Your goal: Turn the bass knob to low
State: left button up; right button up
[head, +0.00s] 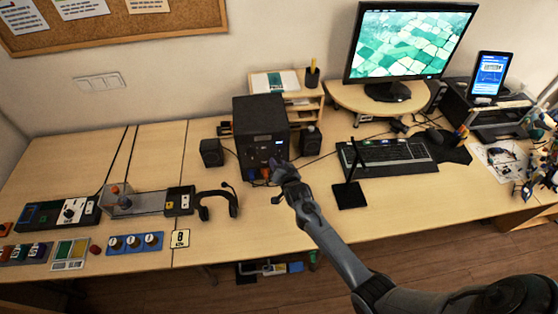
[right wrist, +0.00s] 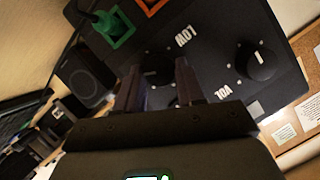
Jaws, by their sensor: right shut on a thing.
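A black control box (head: 261,122) with a small lit display stands on the desk between two small speakers. My right gripper (head: 277,170) is at the lower front of this box. In the right wrist view my right gripper (right wrist: 156,82) is shut on a dark knob (right wrist: 157,68), one finger on each side of it. The label "LOW" (right wrist: 186,36) shows upside down beside the held knob. A second black knob (right wrist: 262,65) with a white pointer line sits near the label "VOL" (right wrist: 223,90). The held knob's pointer is too dark to read. My left gripper is not in view.
A green socket with a plug (right wrist: 112,28) and an orange socket (right wrist: 150,5) are close to the held knob. Small speakers (head: 211,152) flank the box. A headset (head: 218,202) lies left, a keyboard (head: 385,155) right.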

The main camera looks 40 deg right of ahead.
jog(key=shift+w+a+n+g+h+p, duration=0.2)
jog(key=shift+n+g+h, duration=0.5)
jog(key=shift+n, duration=0.6)
jog(key=shift+s+a+n+g+h+p, duration=0.1)
jog(key=shift+n+g+h+p, duration=0.25)
jog(key=shift+n+h, duration=0.75)
jog(key=shift+w+a+n+g+h+p, duration=0.1)
jog(key=shift+n+g+h+p, duration=0.35)
jog(key=shift+n, duration=1.05)
jog(key=o, duration=1)
jog(key=shift+o, duration=0.2)
